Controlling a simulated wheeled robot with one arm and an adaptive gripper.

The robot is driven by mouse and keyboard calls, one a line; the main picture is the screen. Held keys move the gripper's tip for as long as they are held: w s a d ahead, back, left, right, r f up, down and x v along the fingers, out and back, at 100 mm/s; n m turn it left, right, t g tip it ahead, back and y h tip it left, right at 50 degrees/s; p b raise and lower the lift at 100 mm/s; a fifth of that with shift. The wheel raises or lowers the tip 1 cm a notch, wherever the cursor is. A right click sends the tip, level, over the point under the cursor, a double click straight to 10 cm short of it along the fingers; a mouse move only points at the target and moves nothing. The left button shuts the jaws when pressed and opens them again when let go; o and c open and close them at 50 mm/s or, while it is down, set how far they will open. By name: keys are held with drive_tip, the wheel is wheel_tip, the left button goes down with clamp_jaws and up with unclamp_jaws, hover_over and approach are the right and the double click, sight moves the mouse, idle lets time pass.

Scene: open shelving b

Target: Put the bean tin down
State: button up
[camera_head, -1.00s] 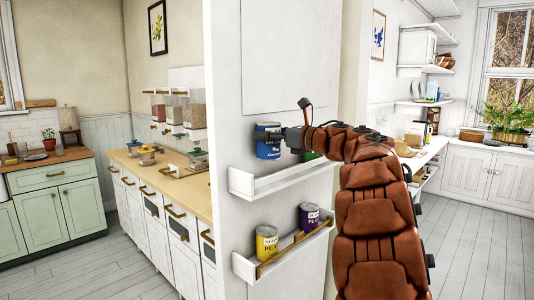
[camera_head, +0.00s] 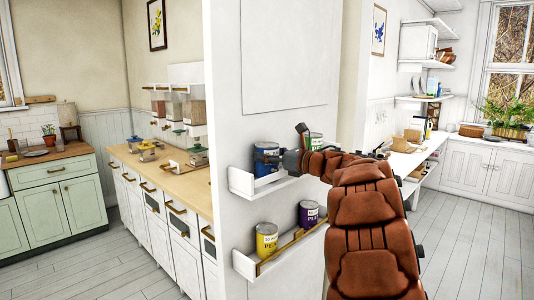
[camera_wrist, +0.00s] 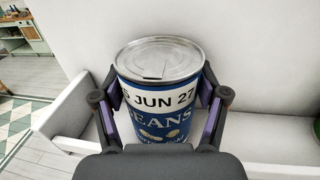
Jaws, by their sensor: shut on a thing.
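The bean tin (camera_wrist: 157,95) is blue with a white date band and a silver lid, and stands upright between the fingers of my gripper (camera_wrist: 160,110) in the wrist view. My gripper is shut on it from both sides. In the head view the blue tin (camera_head: 266,158) is at the upper white wall shelf (camera_head: 252,188), low behind the shelf's front lip. My gripper (camera_head: 281,158) reaches it from the right. I cannot tell whether the tin's base touches the shelf; its bottom is hidden.
A green tin (camera_head: 315,141) stands on the same shelf to the right, partly behind my arm. A lower shelf (camera_head: 243,264) holds a yellow tin (camera_head: 267,240) and a purple tin (camera_head: 308,213). A wooden counter (camera_head: 190,180) lies left of the wall.

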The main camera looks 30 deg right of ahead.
drive_tip(key=shift+w+f, duration=0.1)
drive_tip(key=shift+f+b, duration=0.2)
drive_tip(key=shift+b, duration=0.15)
drive_tip(key=o, duration=1.6)
drive_tip(key=shift+r, duration=0.1)
drive_tip(key=shift+r+p, duration=0.15)
drive_tip(key=shift+p, duration=0.25)
drive_tip(key=shift+b+v, duration=1.85)
drive_tip(key=shift+v, duration=4.15)
drive_tip(key=shift+a, duration=0.1)
